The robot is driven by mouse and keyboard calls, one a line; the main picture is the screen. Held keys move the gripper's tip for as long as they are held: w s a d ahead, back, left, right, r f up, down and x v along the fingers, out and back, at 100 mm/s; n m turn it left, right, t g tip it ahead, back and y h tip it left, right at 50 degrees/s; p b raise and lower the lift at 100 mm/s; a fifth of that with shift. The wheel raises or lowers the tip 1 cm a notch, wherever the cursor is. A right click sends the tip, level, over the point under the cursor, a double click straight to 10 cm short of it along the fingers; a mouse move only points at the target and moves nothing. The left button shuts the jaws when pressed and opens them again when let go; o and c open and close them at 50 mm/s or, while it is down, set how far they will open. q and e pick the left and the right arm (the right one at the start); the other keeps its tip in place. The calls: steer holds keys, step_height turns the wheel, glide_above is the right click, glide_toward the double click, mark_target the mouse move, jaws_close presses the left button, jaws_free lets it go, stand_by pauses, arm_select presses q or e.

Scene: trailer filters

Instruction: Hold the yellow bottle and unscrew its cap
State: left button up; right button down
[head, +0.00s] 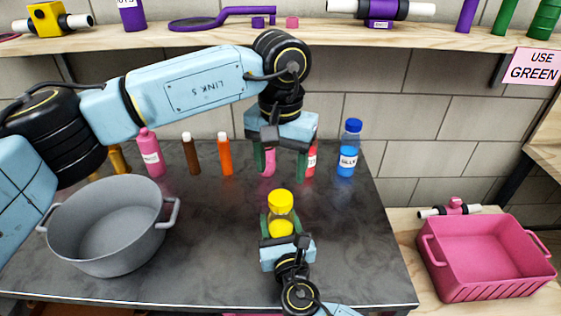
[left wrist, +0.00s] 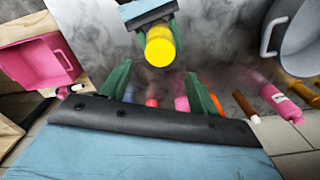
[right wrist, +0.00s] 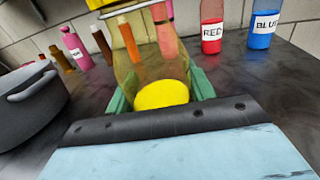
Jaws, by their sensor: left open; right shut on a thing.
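The yellow bottle (head: 281,225) stands upright at the front middle of the dark table, with its yellow cap (head: 280,199) on top. My right gripper (head: 280,219) is shut around the bottle's body, with one green finger on each side. In the right wrist view the see-through bottle (right wrist: 140,68) shows yellow liquid low inside it. My left gripper (head: 281,170) points down, open and empty, above and behind the bottle, apart from the cap. In the left wrist view the cap (left wrist: 160,46) lies beyond the open fingertips. The bottle's lower part is hidden by my right gripper.
A grey pot (head: 108,225) stands at the left. Several bottles line the back, among them a pink one (head: 149,155), an orange one (head: 225,155) and a blue one (head: 348,150). A pink crate (head: 485,258) is at the right. The tabletop around the yellow bottle is clear.

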mark_target(281, 197)
arm_select(q)
step_height(281, 197, down, 8)
steer(key=shift+r, duration=0.15)
steer(key=shift+c, duration=0.3)
